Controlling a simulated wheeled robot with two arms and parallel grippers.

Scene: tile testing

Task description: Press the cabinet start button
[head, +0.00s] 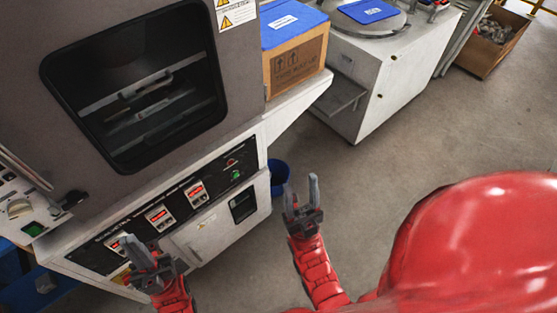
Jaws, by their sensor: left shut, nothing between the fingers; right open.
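The cabinet (150,25) is a large grey machine with a dark window, at the left of the head view. Its black control panel (215,181) runs along the front below the window. A small green button (236,175) sits near the panel's right end, with a small red one (231,161) just above it. I cannot read which is the start button. My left gripper (138,254) is shut and empty, in front of the panel's left part, and hides some of it. My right gripper (301,192) is open and empty, right of the panel, over the floor.
Several red-lit displays (195,191) line the panel. A cardboard box (298,64) with a blue lid stands right of the cabinet. A blue bin (279,172) is on the floor behind my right gripper. A white machine (372,75) stands farther back.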

